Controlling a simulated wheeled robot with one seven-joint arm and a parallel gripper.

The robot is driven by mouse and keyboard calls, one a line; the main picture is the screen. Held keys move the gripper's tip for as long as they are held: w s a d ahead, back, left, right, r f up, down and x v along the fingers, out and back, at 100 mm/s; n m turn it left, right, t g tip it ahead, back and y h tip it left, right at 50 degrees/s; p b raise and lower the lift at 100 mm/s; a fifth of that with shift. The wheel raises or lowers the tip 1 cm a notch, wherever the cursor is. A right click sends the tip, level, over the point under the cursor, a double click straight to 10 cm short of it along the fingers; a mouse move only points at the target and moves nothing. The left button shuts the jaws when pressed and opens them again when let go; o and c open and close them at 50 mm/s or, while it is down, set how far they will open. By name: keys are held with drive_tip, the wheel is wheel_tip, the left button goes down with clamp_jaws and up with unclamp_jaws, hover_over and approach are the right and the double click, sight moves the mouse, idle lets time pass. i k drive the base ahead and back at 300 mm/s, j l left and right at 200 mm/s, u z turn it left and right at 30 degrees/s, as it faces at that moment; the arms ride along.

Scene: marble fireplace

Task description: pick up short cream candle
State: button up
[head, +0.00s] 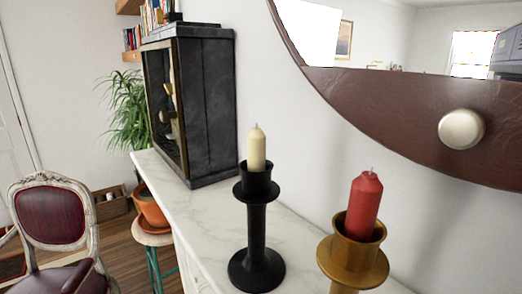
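The short cream candle (256,149) stands upright in the cup of a black candlestick (257,225). Its lower end is hidden inside the cup. The candlestick stands on a white marble mantel (206,224), near the middle of the head view. My gripper is not in view, so its place relative to the candle cannot be told.
A brass holder (352,262) with a red candle (364,205) stands close at the right. A dark box-shaped clock (190,105) stands behind at the left. A large leather-framed mirror (400,115) hangs on the wall. A chair (52,216) is at left.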

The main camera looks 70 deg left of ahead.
sight(256, 138)
drive_tip(key=u, duration=1.5)
